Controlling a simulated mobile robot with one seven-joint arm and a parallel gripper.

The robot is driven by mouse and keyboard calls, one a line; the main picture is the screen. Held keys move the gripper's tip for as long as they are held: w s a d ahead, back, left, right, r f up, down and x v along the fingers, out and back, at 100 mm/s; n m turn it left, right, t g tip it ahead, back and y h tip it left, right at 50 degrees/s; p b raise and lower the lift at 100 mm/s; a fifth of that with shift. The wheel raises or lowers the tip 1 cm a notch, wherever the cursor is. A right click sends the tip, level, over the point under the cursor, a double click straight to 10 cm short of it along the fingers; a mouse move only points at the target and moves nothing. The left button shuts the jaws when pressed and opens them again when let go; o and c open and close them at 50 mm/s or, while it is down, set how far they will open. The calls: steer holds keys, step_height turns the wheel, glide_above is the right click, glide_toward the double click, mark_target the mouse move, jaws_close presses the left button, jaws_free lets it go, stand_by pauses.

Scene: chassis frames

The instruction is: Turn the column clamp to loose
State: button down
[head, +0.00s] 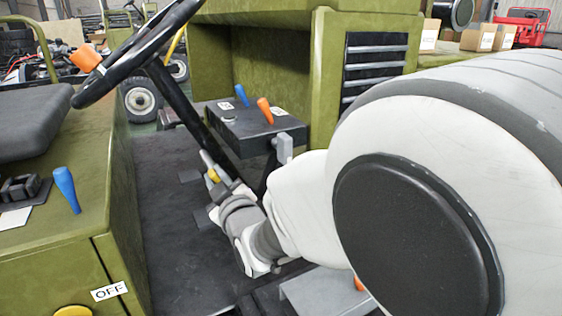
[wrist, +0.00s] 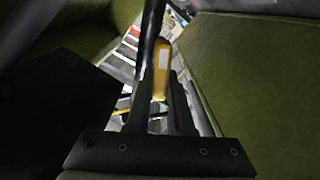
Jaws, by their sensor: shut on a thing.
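The column clamp shows as a small yellow lever (head: 213,175) low on the black steering column (head: 180,103) in the head view. In the wrist view the yellow lever (wrist: 161,72), with a pale patch on it, stands between the fingers of my gripper (wrist: 160,92), beside the dark column (wrist: 151,35). My gripper (head: 212,170) reaches the column from the lower right and is shut on the lever. The lever's pivot is hidden, and I cannot read its setting.
A black console (head: 250,126) with blue and orange levers stands just beyond my gripper. A seat (head: 30,125) and a blue lever (head: 66,188) are at left. The dark floor (head: 170,245) is mostly clear.

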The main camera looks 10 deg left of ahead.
steer(key=n+b, duration=0.1)
steer(key=n, duration=0.1)
steer(key=n+b, duration=0.1)
steer(key=n, duration=0.2)
steer(key=shift+s+a+f+n+b, duration=0.2)
steer(key=shift+f+n+b, duration=0.1)
steer(key=shift+f+b, duration=0.1)
steer(key=n, duration=0.1)
steer(key=n+b, duration=0.1)
steer(key=n, duration=0.1)
steer(key=n+b, duration=0.1)
steer(key=n, duration=0.1)
steer(key=shift+f, duration=0.25)
steer(key=shift+n, duration=0.4)
steer(key=c, duration=0.8)
jaws_free()
steer(key=shift+s, duration=0.1)
